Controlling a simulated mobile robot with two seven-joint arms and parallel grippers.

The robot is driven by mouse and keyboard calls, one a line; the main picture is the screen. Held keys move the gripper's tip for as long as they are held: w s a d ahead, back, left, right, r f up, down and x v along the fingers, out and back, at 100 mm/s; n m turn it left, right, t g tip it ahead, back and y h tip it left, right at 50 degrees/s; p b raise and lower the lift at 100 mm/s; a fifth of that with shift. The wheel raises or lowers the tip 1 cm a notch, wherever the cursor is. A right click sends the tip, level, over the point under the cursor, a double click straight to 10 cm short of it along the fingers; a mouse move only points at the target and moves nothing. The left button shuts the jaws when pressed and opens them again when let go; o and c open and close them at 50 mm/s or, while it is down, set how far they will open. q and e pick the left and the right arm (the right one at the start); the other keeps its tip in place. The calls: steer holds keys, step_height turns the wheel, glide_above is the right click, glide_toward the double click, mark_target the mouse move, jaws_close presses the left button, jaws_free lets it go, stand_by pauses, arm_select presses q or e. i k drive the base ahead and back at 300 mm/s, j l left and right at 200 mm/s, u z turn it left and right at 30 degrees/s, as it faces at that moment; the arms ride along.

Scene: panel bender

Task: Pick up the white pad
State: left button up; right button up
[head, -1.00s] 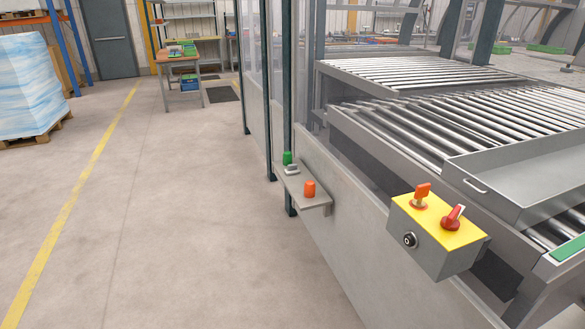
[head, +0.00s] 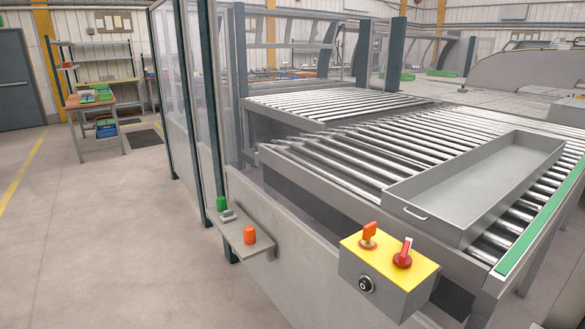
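A small pale grey-white block (head: 228,216), the only pad-like thing I can make out, lies on a narrow grey shelf (head: 262,247) on the side of the machine. Neither of my grippers is in view.
A yellow-topped control box (head: 390,262) with red and orange switches sticks out right of the shelf. A grey metal tray (head: 470,185) rests on the roller conveyor (head: 345,160). A workbench (head: 95,99) stands at back left. The floor (head: 90,240) left of the machine is clear.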

mark_target(229, 214)
steer(key=i+j+z, duration=0.2)
steer(key=i+j, duration=0.15)
steer(key=j, duration=0.25)
steer(key=i+j+z, duration=0.1)
steer(key=j, duration=0.2)
steer(key=i+j+z, duration=0.1)
steer(key=j, duration=0.25)
steer(key=i+j+z, duration=0.1)
steer(key=j, duration=0.25)
steer(key=i+j, duration=0.15)
steer(key=j, duration=0.2)
steer(key=i+j, duration=0.15)
steer(key=j, duration=0.2)
steer(key=i+j, duration=0.15)
steer(key=j, duration=0.2)
steer(key=i+j, duration=0.15)
steer(key=j, duration=0.2)
steer(key=i+j, duration=0.15)
steer(key=j, duration=0.2)
steer(key=i+j+z, duration=0.1)
steer(key=j, duration=0.25)
steer(key=i+j, duration=0.15)
steer(key=j, duration=0.25)
